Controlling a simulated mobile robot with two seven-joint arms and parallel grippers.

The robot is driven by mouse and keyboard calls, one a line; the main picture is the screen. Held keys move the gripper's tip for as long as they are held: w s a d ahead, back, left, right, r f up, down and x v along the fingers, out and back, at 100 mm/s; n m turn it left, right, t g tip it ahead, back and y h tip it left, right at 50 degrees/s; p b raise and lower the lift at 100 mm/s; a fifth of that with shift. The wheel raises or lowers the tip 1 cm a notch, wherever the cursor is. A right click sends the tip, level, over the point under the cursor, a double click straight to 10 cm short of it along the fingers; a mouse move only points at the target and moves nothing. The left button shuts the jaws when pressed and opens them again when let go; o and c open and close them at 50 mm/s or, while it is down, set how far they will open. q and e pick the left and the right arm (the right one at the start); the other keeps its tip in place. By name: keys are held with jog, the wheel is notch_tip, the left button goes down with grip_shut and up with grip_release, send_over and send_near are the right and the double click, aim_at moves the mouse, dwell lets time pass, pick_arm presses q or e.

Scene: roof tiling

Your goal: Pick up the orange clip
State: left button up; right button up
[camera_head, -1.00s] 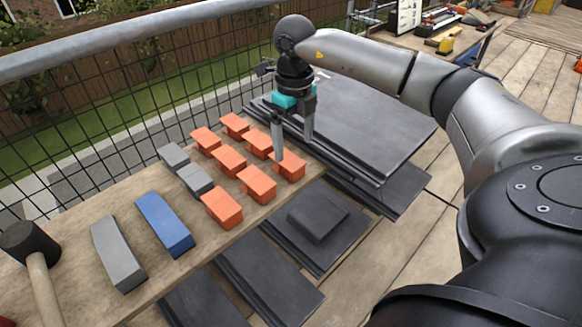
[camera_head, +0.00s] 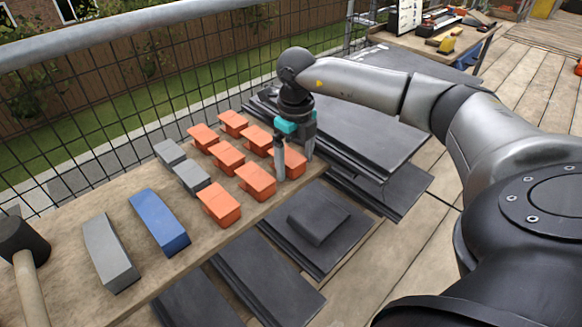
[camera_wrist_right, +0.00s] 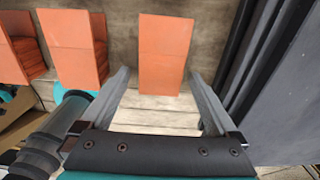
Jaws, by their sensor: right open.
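Several orange clips lie in rows on a wooden board (camera_head: 70,262). My right gripper (camera_head: 296,168) is open at the clip (camera_head: 295,158) nearest the board's right end, its fingers on either side of that clip in the head view. In the right wrist view an orange clip (camera_wrist_right: 164,52) stands centred ahead of the open fingers (camera_wrist_right: 164,95), with no finger visibly pressing on it. A second orange clip (camera_wrist_right: 75,48) is to its left there. Other clips (camera_head: 256,180) and (camera_head: 219,203) lie nearby in the head view. My left gripper is not in view.
Grey blocks (camera_head: 110,254), a blue block (camera_head: 160,222) and a black-headed mallet (camera_head: 22,240) also lie on the board. Dark slate stacks (camera_head: 360,130) stand beyond its right end, and more slates (camera_head: 318,225) lie below its front edge. A mesh fence (camera_head: 130,100) runs behind.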

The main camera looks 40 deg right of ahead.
jog(key=shift+f, duration=0.25)
grip_shut()
dwell(0.7)
